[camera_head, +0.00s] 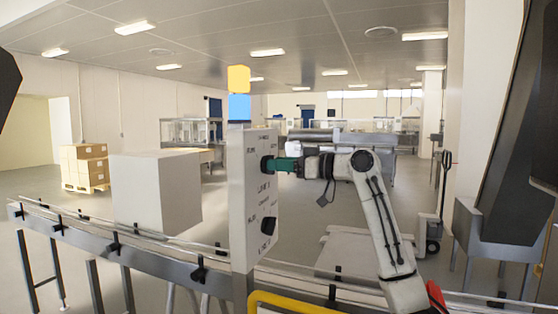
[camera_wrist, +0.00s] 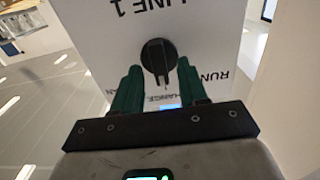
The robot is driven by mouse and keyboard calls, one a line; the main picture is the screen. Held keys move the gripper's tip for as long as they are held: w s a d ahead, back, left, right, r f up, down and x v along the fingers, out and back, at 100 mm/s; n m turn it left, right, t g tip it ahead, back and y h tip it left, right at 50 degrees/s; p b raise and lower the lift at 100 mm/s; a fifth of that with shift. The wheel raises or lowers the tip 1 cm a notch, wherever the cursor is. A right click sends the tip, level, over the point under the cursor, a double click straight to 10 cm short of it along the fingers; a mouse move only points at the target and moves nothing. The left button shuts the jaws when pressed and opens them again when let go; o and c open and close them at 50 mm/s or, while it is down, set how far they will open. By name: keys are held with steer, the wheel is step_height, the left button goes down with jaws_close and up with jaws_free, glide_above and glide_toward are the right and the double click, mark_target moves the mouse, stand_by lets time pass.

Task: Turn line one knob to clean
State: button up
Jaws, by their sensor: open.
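The line one knob (camera_wrist: 158,56) is a round black dial with a raised grip bar, on a white control panel (camera_head: 243,200). In the wrist view the panel print is upside down, with "LINE 1" above the knob, "RUN" to the right, "CHANGE" below and a partly hidden word ending in "AN" to the left. The bar looks roughly upright in that view. My gripper (camera_wrist: 158,68) has green fingers, open, one on each side of the knob; whether they touch it is unclear. In the head view my gripper (camera_head: 274,164) meets the upper knob (camera_head: 265,165) from the right.
A second black knob (camera_head: 268,226) is lower on the same panel. A yellow-over-blue signal light (camera_head: 239,79) tops the panel. A conveyor (camera_head: 140,247) with a large white box (camera_head: 157,190) runs in front. A yellow rail (camera_head: 290,301) is at the bottom.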

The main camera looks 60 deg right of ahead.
steer(key=shift+w, duration=0.35)
jaws_close()
